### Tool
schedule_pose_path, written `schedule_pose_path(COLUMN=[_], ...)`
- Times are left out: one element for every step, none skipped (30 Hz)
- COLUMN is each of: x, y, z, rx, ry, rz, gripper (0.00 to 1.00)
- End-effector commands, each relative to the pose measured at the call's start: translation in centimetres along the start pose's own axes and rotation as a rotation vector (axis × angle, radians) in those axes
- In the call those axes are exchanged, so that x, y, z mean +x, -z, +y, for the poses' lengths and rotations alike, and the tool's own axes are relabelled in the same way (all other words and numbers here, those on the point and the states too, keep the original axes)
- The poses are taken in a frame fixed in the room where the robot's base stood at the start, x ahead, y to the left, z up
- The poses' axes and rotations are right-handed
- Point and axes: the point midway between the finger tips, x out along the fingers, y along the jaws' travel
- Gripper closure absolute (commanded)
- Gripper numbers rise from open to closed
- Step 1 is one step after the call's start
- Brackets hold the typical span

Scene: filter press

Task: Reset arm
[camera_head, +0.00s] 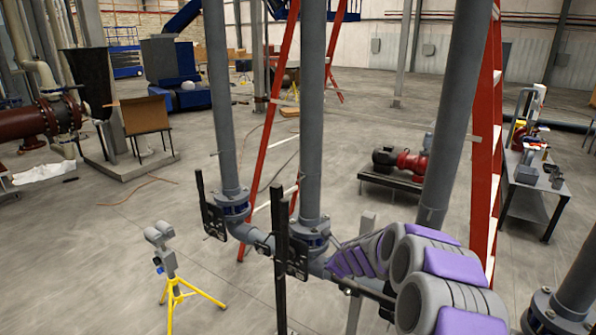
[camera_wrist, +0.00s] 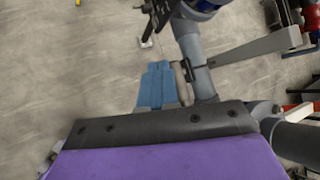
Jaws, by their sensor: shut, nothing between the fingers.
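My gripper (camera_wrist: 159,68) shows in the wrist view as two blue fingers side by side, just beyond a black bar and a purple cover of my own arm. The fingers are together, with nothing seen between them. A grey pipe runs close by on their right in the picture. In the head view my grey and purple arm is bent up at the lower right, and I cannot make out the fingers there.
Grey vertical pipes (camera_head: 311,110) with flanges stand close in front of me. A red ladder (camera_head: 485,150) stands at the right. A yellow tripod (camera_head: 173,290) stands at lower left. A grey table (camera_head: 535,190) is at the far right. Open floor (camera_head: 110,240) lies at left.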

Motion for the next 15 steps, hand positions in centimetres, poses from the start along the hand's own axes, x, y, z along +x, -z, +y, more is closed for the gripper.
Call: schedule_pose_path(x=[-0.5, -1.1, -1.9, -2.5, -3.2, -4.1, -4.8, -5.5, -6.5, -7.1, -7.9, -8.8, -9.5, -10.3, -11.3], y=[-0.5, -0.9, -1.4, -1.7, -1.9, -2.2, -2.3, -2.3, -2.1, -1.9, -1.8, -1.4, -0.9, -0.5, 0.3], z=[1.4, 2.2, 3.6, 4.9, 6.0, 7.5, 8.7, 9.8, 11.4, 12.6, 13.7, 15.1, 16.3, 17.5, 19.0], rx=[-0.065, -0.116, -0.189, -0.248, -0.310, -0.389, -0.448, -0.508, -0.585, -0.643, -0.702, -0.780, -0.836, -0.893, -0.967], ry=[-0.026, -0.043, -0.072, -0.099, -0.121, -0.148, -0.173, -0.195, -0.225, -0.249, -0.270, -0.297, -0.322, -0.346, -0.375], rz=[-0.019, -0.031, -0.047, -0.059, -0.071, -0.085, -0.096, -0.107, -0.118, -0.127, -0.135, -0.144, -0.151, -0.159, -0.165], gripper=[1.00, 1.00, 1.00, 1.00, 1.00, 1.00, 1.00, 1.00, 1.00, 1.00, 1.00, 1.00, 1.00, 1.00, 1.00])
